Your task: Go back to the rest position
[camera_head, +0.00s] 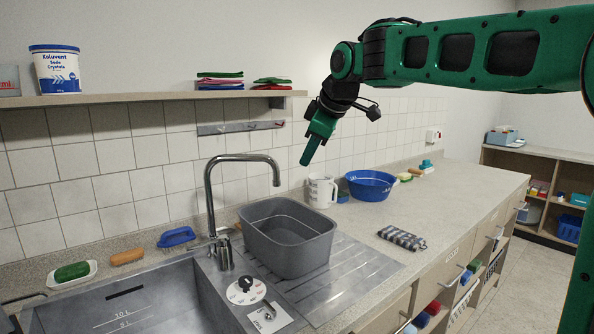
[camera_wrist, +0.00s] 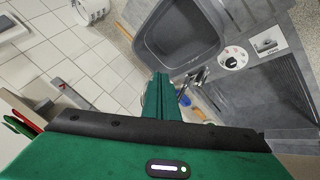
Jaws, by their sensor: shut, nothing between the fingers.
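My green arm reaches in from the upper right in the head view. My gripper (camera_head: 308,160) points down and slightly left, in front of the tiled wall, above and behind the grey basin and clear of the things below. It is shut and holds nothing. In the wrist view my gripper's green fingers (camera_wrist: 162,82) lie together as one narrow strip, with the basin (camera_wrist: 175,40) beyond them at the top.
The grey basin (camera_head: 288,238) stands on the drainer beside the tap (camera_head: 212,195). A white jug (camera_head: 321,190) and blue bowl (camera_head: 370,186) stand behind it. A shelf (camera_head: 140,97) holds a tub (camera_head: 56,70) and folded cloths (camera_head: 220,80). The right part of the counter (camera_head: 460,190) is clear.

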